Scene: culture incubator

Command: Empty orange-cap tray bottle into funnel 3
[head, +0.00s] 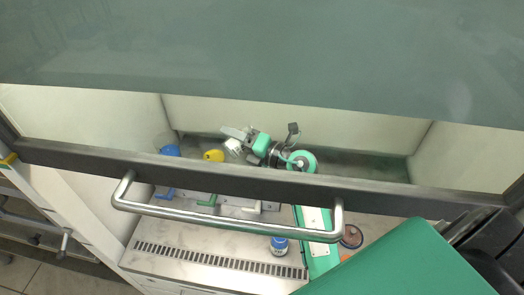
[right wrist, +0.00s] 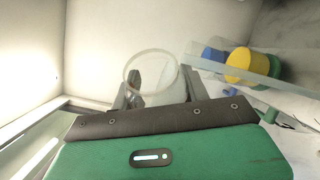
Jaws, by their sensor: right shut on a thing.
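My right gripper (head: 236,140) is inside the cabinet, reached in past the glass sash. It also shows in the right wrist view (right wrist: 150,92), shut on a clear, see-through vessel, probably the bottle, whose round rim (right wrist: 152,72) shows between the fingers. No liquid can be made out in it. A blue round piece (head: 170,150) and a yellow round piece (head: 213,155) stand left of the gripper in the head view, at the funnel row. Funnel numbers cannot be read. A reddish-brown round thing (head: 351,236) lies right of my arm; I cannot tell whether it is the orange cap. My left gripper is not in view.
The raised sash has a dark lower frame (head: 260,180) and a metal handle bar (head: 220,215) close to my arm. Blue, green and white levers (head: 208,200) line the bench. A blue-capped bottle (head: 279,245) stands near the front grille (head: 210,258).

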